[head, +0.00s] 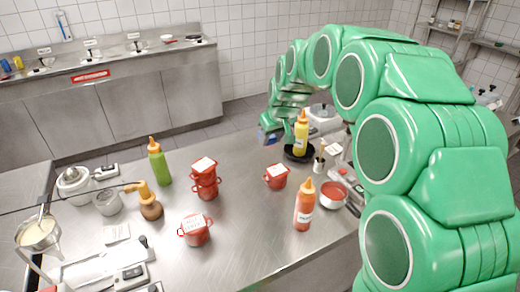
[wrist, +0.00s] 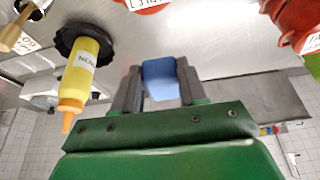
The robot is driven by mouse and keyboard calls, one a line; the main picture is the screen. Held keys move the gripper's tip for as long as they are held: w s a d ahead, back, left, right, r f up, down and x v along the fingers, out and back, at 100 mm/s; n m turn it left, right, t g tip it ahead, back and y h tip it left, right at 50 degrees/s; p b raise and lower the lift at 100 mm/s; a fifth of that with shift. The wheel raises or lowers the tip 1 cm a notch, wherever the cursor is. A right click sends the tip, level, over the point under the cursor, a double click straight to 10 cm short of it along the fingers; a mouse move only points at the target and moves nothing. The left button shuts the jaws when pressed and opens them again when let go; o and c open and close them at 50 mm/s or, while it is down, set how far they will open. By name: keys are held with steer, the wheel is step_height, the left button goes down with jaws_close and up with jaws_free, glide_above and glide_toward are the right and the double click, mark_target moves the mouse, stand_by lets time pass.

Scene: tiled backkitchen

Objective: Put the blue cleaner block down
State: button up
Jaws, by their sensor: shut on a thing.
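The blue cleaner block (wrist: 160,84) is between the two grey fingers of my gripper (wrist: 159,74) in the wrist view. The fingers are shut on its sides. In the head view my gripper (head: 271,133) is at the far edge of the steel table (head: 245,230), left of the yellow bottle, with a little blue showing there. My arm hides much of that area. I cannot tell whether the block touches the table.
A yellow bottle (head: 301,134) stands in a black dish (head: 299,153) close to my gripper. Red pots (head: 276,176) (head: 205,185), a green bottle (head: 158,164) and an orange bottle (head: 304,207) stand on the table. Bare steel lies between the pots and the far edge.

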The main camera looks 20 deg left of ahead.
glide_toward(261, 150)
steer(key=s+r, duration=0.3)
steer(key=r, duration=0.1)
steer(key=w+f, duration=0.2)
steer(key=f, duration=0.2)
steer(key=shift+w+a+f, duration=0.15)
steer(key=shift+w+a, duration=0.15)
steer(key=shift+w, duration=0.1)
steer(key=shift+w+a+f, duration=0.35)
steer(key=shift+w+f, duration=0.3)
steer(key=shift+f, duration=0.15)
steer(key=shift+w+a+f, duration=0.1)
steer(key=shift+f, duration=0.1)
step_height(261, 150, down, 3)
steer(key=shift+f, duration=0.15)
steer(key=o, duration=1.1)
